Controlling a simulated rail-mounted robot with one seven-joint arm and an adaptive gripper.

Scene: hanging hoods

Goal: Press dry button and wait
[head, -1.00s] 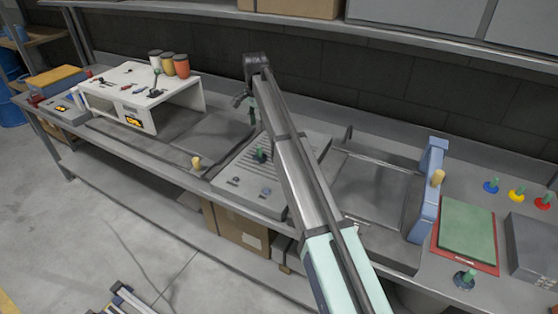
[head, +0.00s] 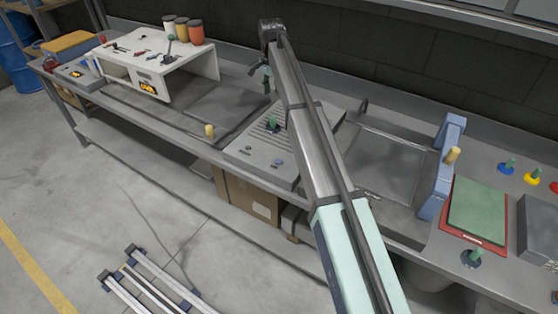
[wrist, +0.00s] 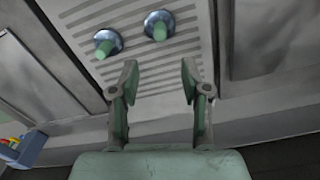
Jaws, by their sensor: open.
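Two small round buttons sit on the front part of a grey ribbed panel (head: 262,158), a left button (head: 248,149) and a right button (head: 277,162). Their labels are too small to read, so I cannot tell which is the dry button. A green peg on a round base (head: 272,125) stands on the ribs. The wrist view shows two such pegs, one at left (wrist: 104,43) and one at right (wrist: 158,26). My gripper (wrist: 159,76) is open and empty near the panel's back edge. In the head view my arm hides part of the panel.
A white stand (head: 205,65) with cups on top is at left. A recessed bay with a yellow peg (head: 209,131) lies between it and the panel. A blue frame (head: 437,180) and a green pad (head: 478,212) are at right. Boxes sit below the bench.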

